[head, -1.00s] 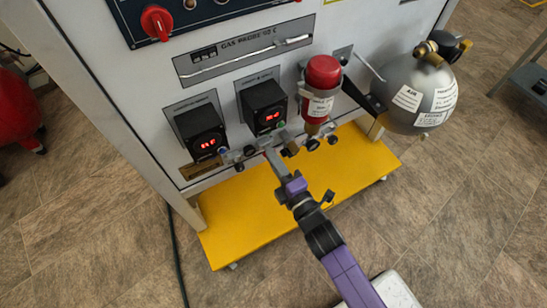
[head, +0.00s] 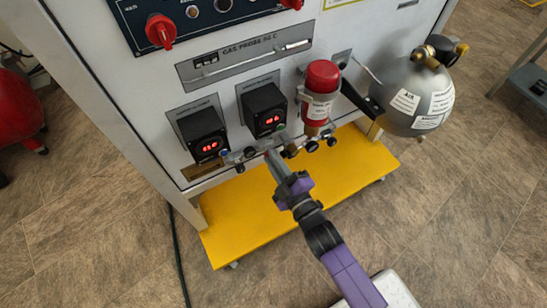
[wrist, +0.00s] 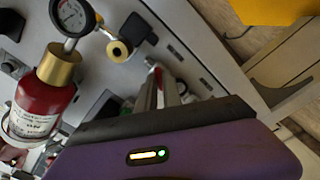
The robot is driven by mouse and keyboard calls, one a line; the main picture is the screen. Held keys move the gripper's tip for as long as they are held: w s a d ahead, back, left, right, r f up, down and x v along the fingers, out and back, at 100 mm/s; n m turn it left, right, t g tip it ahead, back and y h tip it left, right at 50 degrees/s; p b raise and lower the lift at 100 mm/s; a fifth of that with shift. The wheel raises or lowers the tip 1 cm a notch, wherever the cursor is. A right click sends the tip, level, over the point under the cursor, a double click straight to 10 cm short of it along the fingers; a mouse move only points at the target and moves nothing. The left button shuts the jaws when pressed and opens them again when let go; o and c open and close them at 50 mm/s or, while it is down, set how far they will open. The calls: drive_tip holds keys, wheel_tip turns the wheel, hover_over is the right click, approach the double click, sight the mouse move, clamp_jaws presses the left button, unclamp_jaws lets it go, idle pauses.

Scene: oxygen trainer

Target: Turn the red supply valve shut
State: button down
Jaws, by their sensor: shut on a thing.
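The red supply valve shows only as a small red bit (wrist: 150,62) at the tips of my gripper in the wrist view. It also shows as a red spot (head: 266,155) in the head view, low on the panel front among small fittings. My gripper (head: 271,159) reaches up to it from below right. Its two fingers (wrist: 158,75) are close together and shut on the valve, hiding most of it. The valve's exact angle cannot be read.
Two black boxes with red displays (head: 206,148) (head: 265,112) sit above the valve. A red cylinder (head: 322,85) and a grey AIR tank (head: 413,95) stand to the right. A yellow shelf (head: 235,222) lies below. Dark knobs (head: 312,146) flank the valve on the right.

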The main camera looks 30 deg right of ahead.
drive_tip(key=m+p, duration=0.2)
drive_tip(key=m, duration=0.9)
drive_tip(key=shift+f, duration=0.1)
drive_tip(key=shift+s, duration=0.1)
idle(0.4)
drive_tip(key=c, duration=1.5)
unclamp_jaws()
drive_tip(key=s+p, duration=0.1)
drive_tip(key=s, duration=0.6)
drive_tip(key=shift+s, duration=0.35)
